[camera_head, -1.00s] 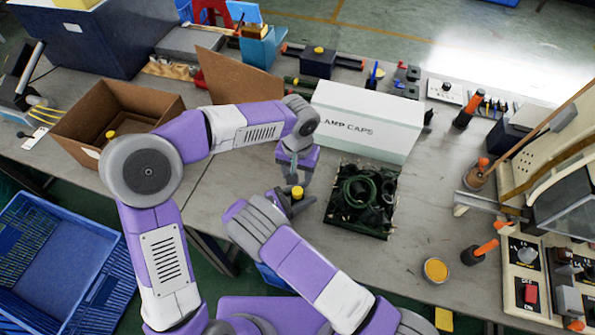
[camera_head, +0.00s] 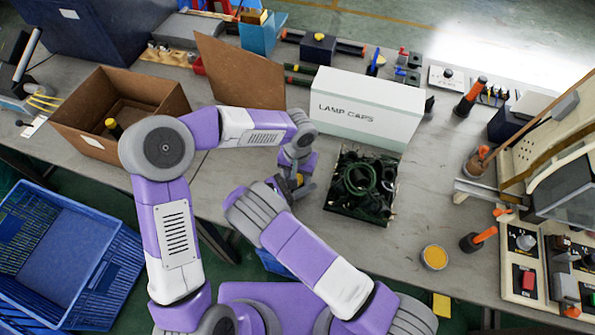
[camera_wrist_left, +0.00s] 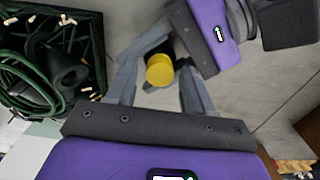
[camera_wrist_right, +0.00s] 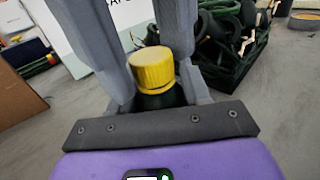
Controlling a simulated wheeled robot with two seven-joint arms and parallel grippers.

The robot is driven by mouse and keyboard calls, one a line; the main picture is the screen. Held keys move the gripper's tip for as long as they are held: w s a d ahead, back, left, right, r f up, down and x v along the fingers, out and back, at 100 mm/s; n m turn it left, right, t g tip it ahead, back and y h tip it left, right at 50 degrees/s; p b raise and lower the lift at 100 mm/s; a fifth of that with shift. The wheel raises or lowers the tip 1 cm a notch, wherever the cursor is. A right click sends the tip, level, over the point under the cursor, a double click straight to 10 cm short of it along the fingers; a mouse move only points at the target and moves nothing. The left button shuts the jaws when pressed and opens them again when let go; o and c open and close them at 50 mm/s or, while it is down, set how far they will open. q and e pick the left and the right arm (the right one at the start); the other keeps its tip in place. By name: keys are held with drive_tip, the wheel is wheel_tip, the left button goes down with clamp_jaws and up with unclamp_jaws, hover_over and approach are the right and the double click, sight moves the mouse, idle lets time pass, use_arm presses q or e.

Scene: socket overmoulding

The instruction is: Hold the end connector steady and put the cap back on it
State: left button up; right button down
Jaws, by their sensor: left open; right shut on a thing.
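The end connector (camera_wrist_right: 160,100) is a dark body with the yellow cap (camera_wrist_right: 152,68) on its top. My right gripper (camera_head: 290,188) is shut on the connector and holds it upright above the table. My left gripper (camera_wrist_left: 158,75) is open, with its fingers on either side of the yellow cap, which also shows in the left wrist view (camera_wrist_left: 160,70). I cannot tell whether the left fingers touch the cap. In the head view the two grippers meet and hide most of the connector. Whether the cap is fully seated cannot be told.
A black tray of dark cables and parts (camera_head: 330,210) lies just right of the grippers. A white lamp caps box (camera_head: 400,125) stands behind it. A yellow-filled dish (camera_head: 434,257) sits at front right.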

use_arm(q)
clamp_jaws()
drive_tip(key=m, duration=0.3)
drive_tip(key=shift+m, duration=0.4)
drive_tip(key=m, duration=0.4)
drive_tip(key=shift+o, duration=0.7)
unclamp_jaws()
wheel_tip(320, 180, up, 12)
